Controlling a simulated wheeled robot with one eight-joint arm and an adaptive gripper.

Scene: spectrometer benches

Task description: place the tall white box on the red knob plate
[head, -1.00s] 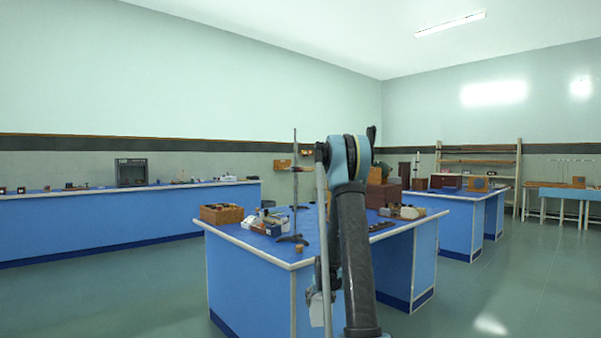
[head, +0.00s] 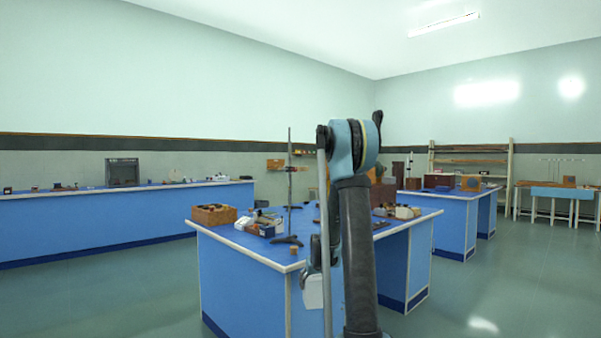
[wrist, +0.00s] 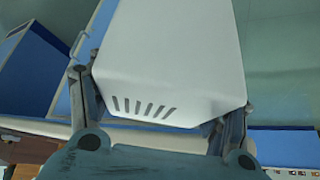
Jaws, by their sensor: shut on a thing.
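The tall white box (wrist: 170,55), with a row of dark slots near its end, fills the middle of the wrist view. My gripper (wrist: 162,98) is shut on it, with one finger on each side. In the head view the box (head: 314,291) hangs below my gripper (head: 311,270), in front of the near blue bench's side and below its top. My own arm partly covers the gripper there. I cannot make out the red knob plate in either view.
The near blue bench (head: 243,281) carries a wooden box (head: 214,215), a stand with a thin upright rod (head: 290,190), a small cork-coloured block (head: 294,251) and other small items. My arm hides part of its top. Open floor lies to the left and right.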

